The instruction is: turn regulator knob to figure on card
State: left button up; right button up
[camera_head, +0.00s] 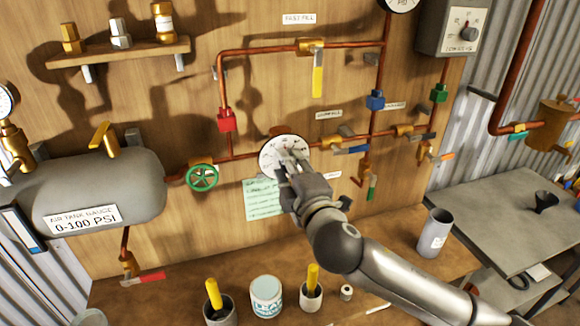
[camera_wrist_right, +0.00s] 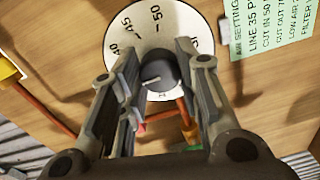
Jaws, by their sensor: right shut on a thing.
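The regulator knob (camera_wrist_right: 157,75) is dark and sits at the middle of a round white dial (camera_wrist_right: 178,28) marked with figures such as 40, 45 and 50. In the head view the dial (camera_head: 270,152) is on the wooden panel. My right gripper (camera_wrist_right: 158,72) has its two fingers on either side of the knob, shut on it. In the head view my right gripper (camera_head: 291,160) covers part of the dial. A green card (camera_wrist_right: 270,30) beside the dial reads "LINE 35 P..." and shows partly behind my gripper in the head view (camera_head: 262,200). My left gripper is not in view.
A green valve wheel (camera_head: 202,177) and a grey air tank (camera_head: 95,185) are to the left. Copper pipes with coloured handles surround the dial. Below, the bench holds cups with yellow-handled tools (camera_head: 214,295), a white tin (camera_head: 266,297) and a grey cylinder (camera_head: 434,235).

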jog(key=shift+f, duration=0.1)
jog(key=o, duration=1)
jog(key=v, duration=1.2)
